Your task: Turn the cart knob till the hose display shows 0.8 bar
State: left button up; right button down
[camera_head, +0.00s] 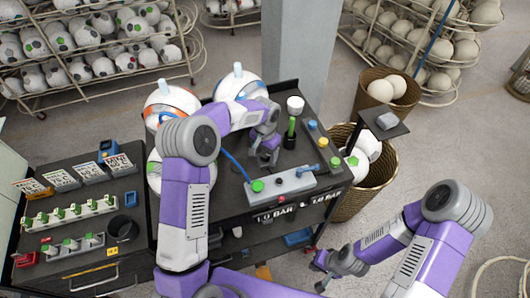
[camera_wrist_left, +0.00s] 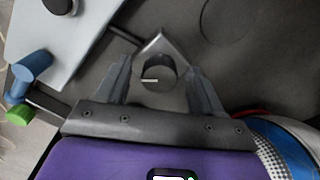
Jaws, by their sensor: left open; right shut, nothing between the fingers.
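The knob (camera_wrist_left: 158,76) is dark and round with a white line, on a pointed grey plate. In the left wrist view it sits between the two spread fingers of my left gripper (camera_wrist_left: 160,84), with visible gaps on both sides. In the head view my left gripper (camera_head: 266,158) is low over the black cart top and hides the knob. Two displays are on the cart's front edge: the left one (camera_head: 275,213) seems to read 1.0 BAR, and the right one (camera_head: 323,201) is too small to read surely. My right gripper (camera_head: 328,274) is shut and empty, in front of the cart.
A grey unit (camera_head: 290,184) with green and blue fittings lies near the cart's front. Balls (camera_head: 170,105) stand along the cart's left and back. A side bench (camera_head: 95,205) adjoins at left. Wicker baskets (camera_head: 372,183) stand at right.

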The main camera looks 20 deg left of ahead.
pick_arm(q)
jog(key=c, duration=1.1)
jog(key=shift+o, duration=0.2)
jog(key=n+b, duration=0.1)
jog(key=n, duration=0.1)
jog(key=shift+n+b, duration=0.3)
jog(key=shift+n, duration=0.1)
jog(key=n+b, duration=0.1)
jog(key=n, duration=0.1)
jog(key=shift+d+n, duration=0.1)
jog(key=shift+n, duration=0.3)
jog(key=n, duration=0.2)
jog(key=shift+n, duration=2.2)
